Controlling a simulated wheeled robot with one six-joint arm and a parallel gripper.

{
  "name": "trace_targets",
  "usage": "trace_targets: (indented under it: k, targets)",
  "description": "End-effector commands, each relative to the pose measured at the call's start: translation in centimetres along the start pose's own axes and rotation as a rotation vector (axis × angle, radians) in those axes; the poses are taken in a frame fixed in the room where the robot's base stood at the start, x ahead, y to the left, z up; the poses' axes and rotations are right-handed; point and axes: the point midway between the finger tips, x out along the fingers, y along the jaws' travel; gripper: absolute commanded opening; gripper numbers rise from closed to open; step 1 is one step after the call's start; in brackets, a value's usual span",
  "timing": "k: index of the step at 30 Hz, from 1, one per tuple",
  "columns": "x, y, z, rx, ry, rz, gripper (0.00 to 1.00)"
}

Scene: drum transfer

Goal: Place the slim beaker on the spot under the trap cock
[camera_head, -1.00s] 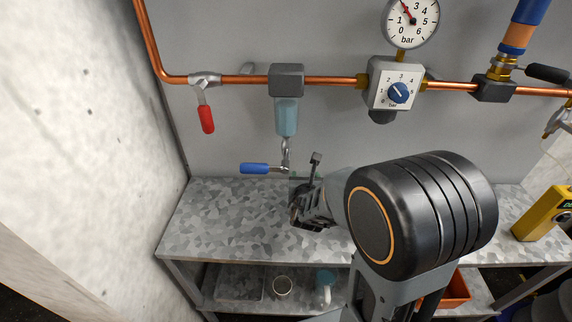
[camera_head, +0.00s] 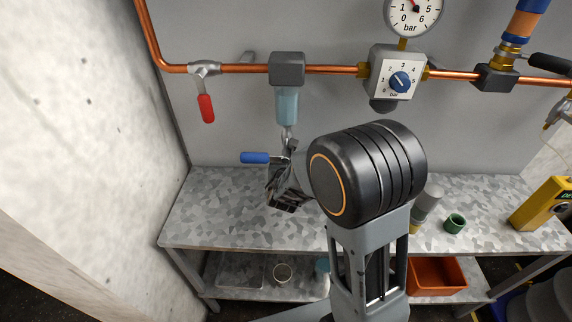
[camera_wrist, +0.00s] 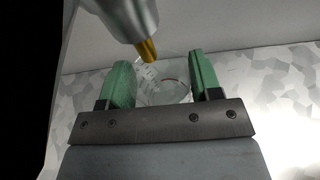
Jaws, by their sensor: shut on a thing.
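The slim beaker (camera_wrist: 153,92) is clear glass and stands between the green fingers of my gripper (camera_wrist: 161,66) in the wrist view. My gripper is shut on it. The brass outlet tip (camera_wrist: 148,50) of the trap cock is just above the beaker's mouth in that view. In the head view the trap's pale blue bowl (camera_head: 287,106) hangs from the pipe, with the cock's blue lever (camera_head: 255,157) below it. My gripper (camera_head: 282,192) is below the cock there; the beaker is hidden. The spot under the cock cannot be made out.
The mottled grey bench (camera_head: 215,205) is clear left of my gripper. A grey bottle (camera_head: 428,200), a green cup (camera_head: 455,222) and a yellow device (camera_head: 541,204) stand to the right. An orange bin (camera_head: 436,276) is on the lower shelf. A red-handled valve (camera_head: 206,107) hangs at left.

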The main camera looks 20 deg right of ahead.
Motion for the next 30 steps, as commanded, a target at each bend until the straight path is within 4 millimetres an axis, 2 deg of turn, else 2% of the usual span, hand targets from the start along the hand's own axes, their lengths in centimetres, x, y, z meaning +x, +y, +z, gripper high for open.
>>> trace_targets:
  k: [6,7,14,25,30]
  targets:
    - [0.1,0.0,-0.5,0.0,-0.001,0.0,0.24]
    - [0.1,0.0,-0.3,0.0,0.0,0.0,0.6]
    - [0.1,0.0,-0.3,0.0,0.0,0.0,0.82]
    - [-0.1,0.0,0.3,0.0,0.0,0.0,0.84]
    - [-2.7,0.1,0.1,-0.001,0.0,0.004,0.84]
